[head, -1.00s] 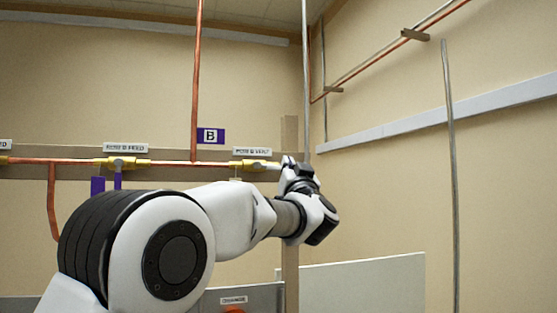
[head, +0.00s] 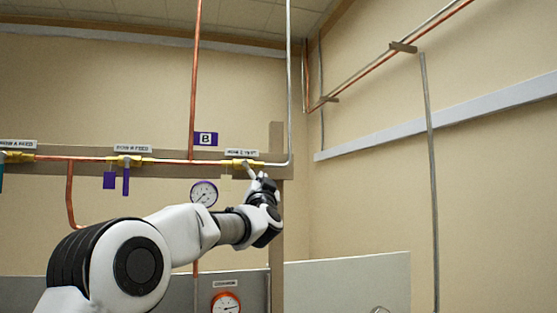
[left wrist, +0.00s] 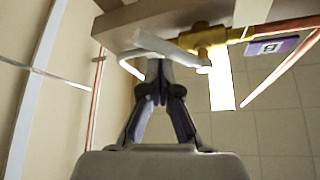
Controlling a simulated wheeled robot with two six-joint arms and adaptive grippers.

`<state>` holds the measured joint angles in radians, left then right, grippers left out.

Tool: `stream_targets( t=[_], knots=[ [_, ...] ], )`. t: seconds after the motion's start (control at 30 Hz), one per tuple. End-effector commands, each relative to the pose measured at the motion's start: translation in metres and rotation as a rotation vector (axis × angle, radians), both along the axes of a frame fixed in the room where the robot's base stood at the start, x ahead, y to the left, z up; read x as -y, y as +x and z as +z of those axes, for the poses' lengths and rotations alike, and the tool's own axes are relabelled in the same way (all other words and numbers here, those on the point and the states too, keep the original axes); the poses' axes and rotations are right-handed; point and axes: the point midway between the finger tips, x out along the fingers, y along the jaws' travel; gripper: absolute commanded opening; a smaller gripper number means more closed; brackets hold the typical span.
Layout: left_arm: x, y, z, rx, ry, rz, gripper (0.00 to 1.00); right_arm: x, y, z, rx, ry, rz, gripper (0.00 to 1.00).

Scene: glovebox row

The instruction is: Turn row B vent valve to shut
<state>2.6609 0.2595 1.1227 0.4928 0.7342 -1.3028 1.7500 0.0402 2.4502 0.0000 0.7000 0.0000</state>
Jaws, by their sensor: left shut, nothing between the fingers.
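The row B vent valve (head: 243,163) is a brass body on the wall pipe, under its white label (head: 241,152). In the left wrist view the brass valve body (left wrist: 212,38) is at upper middle, with a pale grey lever handle (left wrist: 168,49) slanting from it to the left. In the head view the lever slants down and right from the valve. My left gripper (head: 262,178) is just below and right of the valve. In the left wrist view its fingertips (left wrist: 160,72) are together and empty, close by the lever; I cannot tell if they touch it. My right gripper is out of view.
A pale tag (left wrist: 221,82) hangs by the valve. The row B feed valve (head: 126,160) with purple tags is to the left. A gauge (head: 204,193) sits behind my arm. A purple B sign (head: 206,139) is above the pipe. A wooden post (head: 277,255) stands behind the gripper.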

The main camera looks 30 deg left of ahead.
Motion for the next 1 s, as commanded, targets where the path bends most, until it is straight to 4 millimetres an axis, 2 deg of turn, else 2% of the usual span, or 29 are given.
stream_targets(
  t=[0.33,1.0],
  knots=[
    [-0.013,-0.013,-0.011,0.0,-0.003,0.0,0.0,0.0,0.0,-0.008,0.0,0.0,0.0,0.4],
    [-0.022,-0.024,-0.014,0.002,-0.003,0.002,0.0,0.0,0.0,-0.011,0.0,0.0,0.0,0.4]
  ],
)
